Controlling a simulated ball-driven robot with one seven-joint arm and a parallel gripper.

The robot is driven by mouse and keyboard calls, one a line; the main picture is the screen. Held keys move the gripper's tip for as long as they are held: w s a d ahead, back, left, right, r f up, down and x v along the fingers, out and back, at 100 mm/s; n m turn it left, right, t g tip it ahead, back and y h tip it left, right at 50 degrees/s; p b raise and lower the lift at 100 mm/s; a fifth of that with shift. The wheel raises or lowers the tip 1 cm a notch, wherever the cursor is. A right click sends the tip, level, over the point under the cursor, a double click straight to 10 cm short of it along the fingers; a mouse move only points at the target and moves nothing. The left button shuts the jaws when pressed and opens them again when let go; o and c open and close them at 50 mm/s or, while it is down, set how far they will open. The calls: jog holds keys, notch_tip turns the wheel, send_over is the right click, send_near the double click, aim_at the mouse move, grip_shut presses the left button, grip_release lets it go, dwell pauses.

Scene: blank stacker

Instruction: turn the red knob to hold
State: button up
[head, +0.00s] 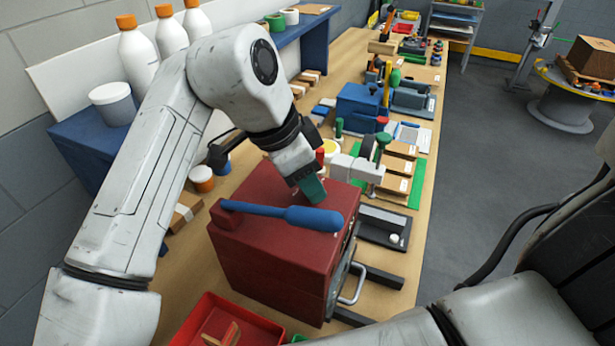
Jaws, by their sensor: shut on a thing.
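My gripper (312,190) is in the head view, at the far top edge of a red box-shaped machine (265,262). It points down and right. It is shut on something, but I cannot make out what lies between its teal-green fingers. I cannot pick out the red knob or its hold mark. The machine's right-hand face is seen only edge-on, so its details are mostly hidden. A blue-handled lever (312,218) lies across the machine's top, just nearer than my gripper. A metal handle (353,284) stands out from the right-hand face.
A red tray (200,325) stands at the near end of the wooden bench. A grey-white device (355,170) and crowded tools lie beyond the gripper. Grey floor (465,170) is clear on the right.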

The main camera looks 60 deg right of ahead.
jog(key=shift+n, duration=0.3)
jog(key=n, duration=0.2)
jog(key=n+t+h+p, duration=0.1)
jog(key=shift+s+r+n+t, duration=0.1)
jog(key=shift+s+n+t, duration=0.1)
jog(key=shift+n+t, duration=0.15)
jog(key=n+t, duration=0.1)
jog(key=n, duration=0.1)
jog(key=n+p, duration=0.1)
jog(key=n, duration=0.1)
jog(key=shift+s+a+n+t, duration=0.1)
jog(key=shift+s+n+t, duration=0.05)
jog(key=shift+n+t, duration=0.2)
jog(key=n+t+p, duration=0.1)
jog(key=n, duration=0.1)
jog(key=n+t+p, duration=0.1)
jog(key=n, duration=0.2)
jog(key=shift+s+r, duration=0.1)
jog(key=shift+s, duration=0.1)
jog(key=shift+n+t+y+p, duration=0.6)
jog(key=shift+n+p, duration=0.7)
jog(key=shift+n, duration=0.5)
jog(key=o, duration=1)
jog(key=shift+s, duration=0.1)
jog(key=shift+o, duration=0.2)
